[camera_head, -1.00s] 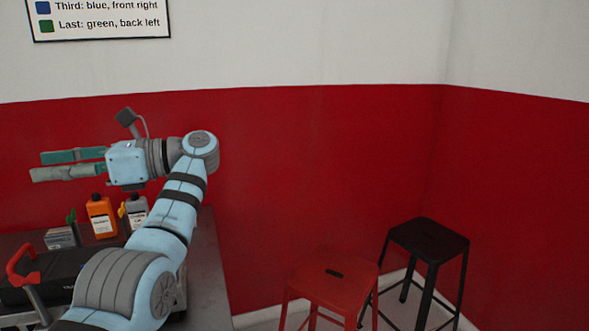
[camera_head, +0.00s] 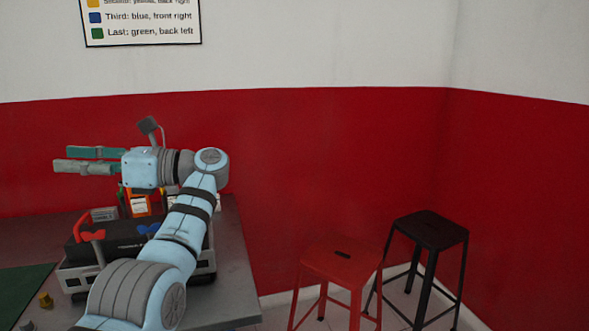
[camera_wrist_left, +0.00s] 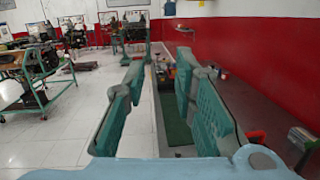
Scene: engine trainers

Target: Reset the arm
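My left arm (camera_head: 185,220), light blue with grey bands, rises over the workbench in the head view. Its wrist is bent so that the left gripper (camera_head: 62,160) points left, above the bench and in front of the red wall. The two teal and grey fingers are apart with nothing between them. The left wrist view also shows the open gripper (camera_wrist_left: 160,72), its two teal pads well separated and empty. My right gripper is in neither view.
A black engine trainer (camera_head: 95,247) with red and blue parts stands on the grey bench (camera_head: 235,275), partly behind my arm. An orange bottle (camera_head: 140,206) stands behind it. A green mat (camera_head: 20,288) lies left. Red (camera_head: 343,262) and black (camera_head: 430,226) stools stand right.

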